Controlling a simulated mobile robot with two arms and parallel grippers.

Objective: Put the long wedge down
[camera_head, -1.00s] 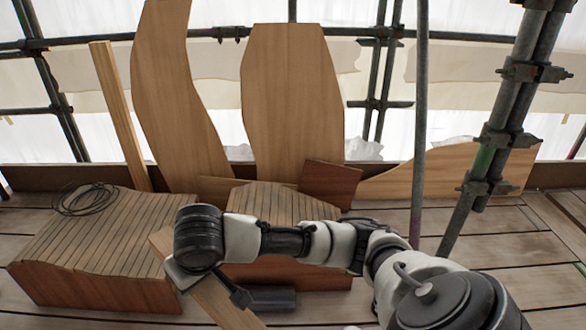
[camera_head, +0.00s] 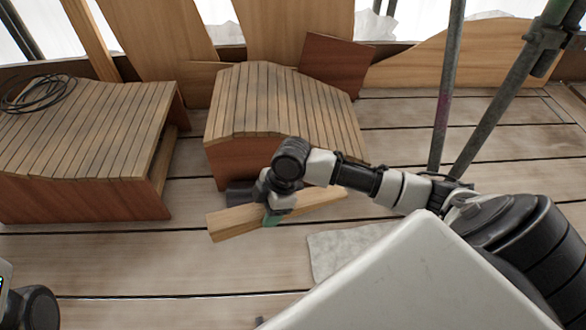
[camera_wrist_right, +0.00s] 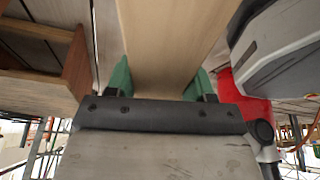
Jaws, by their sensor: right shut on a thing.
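The long wedge (camera_head: 236,221) is a pale wooden bar lying roughly level, its left end nearer to me. My right gripper (camera_head: 272,216) is shut on it near its middle, in front of the middle slatted block. The wrist view shows the wedge (camera_wrist_right: 172,45) between the green fingers (camera_wrist_right: 160,82), running away from the palm. The arm hides part of it. I cannot tell whether its underside touches the deck. My left gripper is not in view.
Slatted wooden blocks stand at the left (camera_head: 85,130) and middle (camera_head: 285,105); a black cable coil (camera_head: 38,92) lies on the left one. Plank deck (camera_head: 130,265) is clear at front left.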

